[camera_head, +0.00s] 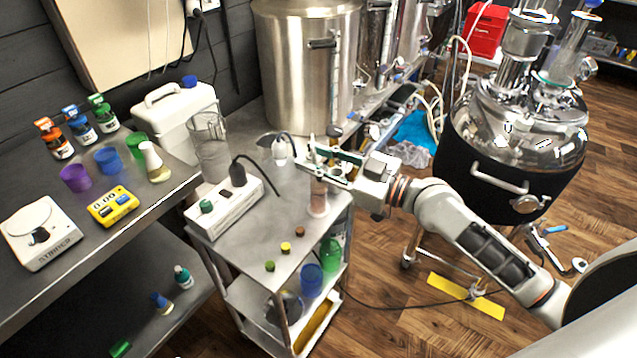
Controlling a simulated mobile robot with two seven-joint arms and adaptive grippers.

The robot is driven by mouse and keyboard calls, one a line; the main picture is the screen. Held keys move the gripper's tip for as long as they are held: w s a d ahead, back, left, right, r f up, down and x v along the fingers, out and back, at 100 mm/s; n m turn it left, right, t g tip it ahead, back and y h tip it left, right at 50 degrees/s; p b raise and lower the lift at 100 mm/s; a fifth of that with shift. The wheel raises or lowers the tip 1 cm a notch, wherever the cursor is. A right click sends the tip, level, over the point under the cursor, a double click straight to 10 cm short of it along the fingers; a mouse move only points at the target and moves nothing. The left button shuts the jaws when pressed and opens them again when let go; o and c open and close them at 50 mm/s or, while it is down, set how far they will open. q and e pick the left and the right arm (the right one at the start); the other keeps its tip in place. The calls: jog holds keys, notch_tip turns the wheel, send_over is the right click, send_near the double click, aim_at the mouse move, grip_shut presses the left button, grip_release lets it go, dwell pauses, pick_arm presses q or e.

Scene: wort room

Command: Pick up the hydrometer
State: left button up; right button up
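My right gripper (322,162) comes in from the right over the small metal cart, its fingers pointing left. Its two fingers look spread apart. A clear sample cylinder (318,200) stands upright on the cart's top, just below the fingers. A thin pale upright stem, which looks like the hydrometer (312,143), rises at the fingertips above the cylinder. The fingers partly hide it, and I cannot tell whether they touch it. My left gripper is not in view.
A power strip (224,206), small coloured caps (285,247) and a clear jug (209,145) are near the cylinder. A scale (41,232) and bottles (79,124) stand on the left bench. A steel kettle (300,65) is behind; a large vessel (510,140) stands right.

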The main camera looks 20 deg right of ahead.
grip_shut()
jog(key=shift+r, duration=0.15)
